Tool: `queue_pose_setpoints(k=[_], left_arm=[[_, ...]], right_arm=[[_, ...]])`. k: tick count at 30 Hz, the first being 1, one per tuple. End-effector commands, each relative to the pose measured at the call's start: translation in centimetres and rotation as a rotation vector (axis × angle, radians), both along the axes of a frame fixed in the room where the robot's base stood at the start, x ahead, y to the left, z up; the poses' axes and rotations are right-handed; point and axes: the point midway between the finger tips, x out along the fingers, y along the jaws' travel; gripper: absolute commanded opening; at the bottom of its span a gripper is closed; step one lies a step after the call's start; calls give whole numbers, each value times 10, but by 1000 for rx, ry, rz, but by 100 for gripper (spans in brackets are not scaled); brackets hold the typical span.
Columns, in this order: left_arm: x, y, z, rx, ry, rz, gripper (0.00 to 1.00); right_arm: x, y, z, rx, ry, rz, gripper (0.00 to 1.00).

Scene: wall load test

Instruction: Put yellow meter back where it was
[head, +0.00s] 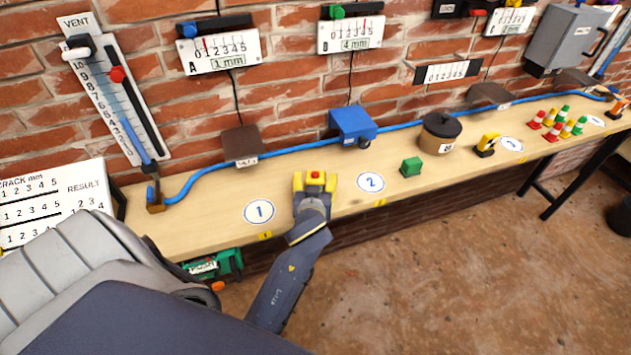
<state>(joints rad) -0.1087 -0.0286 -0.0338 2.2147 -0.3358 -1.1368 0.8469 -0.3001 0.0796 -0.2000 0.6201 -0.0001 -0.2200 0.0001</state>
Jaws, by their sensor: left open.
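A small yellow and black device (487,145), which looks like the yellow meter, stands on the bench just left of the round mark 3 (510,144). My left gripper (315,182) is open over the front part of the bench, between the round marks 1 (259,212) and 2 (371,182). It is well to the left of the yellow device and apart from it. A small red and yellow part shows between its yellow fingers; I cannot tell whether it is a separate thing. My right gripper is not in view.
On the wooden bench (300,160), a green block (411,167), a lidded brown pot (439,131), a blue box (352,124) and several striped cones stand to the right. A blue hose (290,148) runs along the back. Gauges hang on the brick wall.

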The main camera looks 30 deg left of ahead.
Motion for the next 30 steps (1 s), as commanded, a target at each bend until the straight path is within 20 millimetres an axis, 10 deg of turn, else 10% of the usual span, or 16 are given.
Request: queue_pose_setpoints(k=[15, 30], left_arm=[[-54, -31, 18, -4, 0, -1, 69], [-62, -34, 21, -1, 0, 0, 69]], right_arm=[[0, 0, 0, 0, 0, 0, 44], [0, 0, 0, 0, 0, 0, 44]])
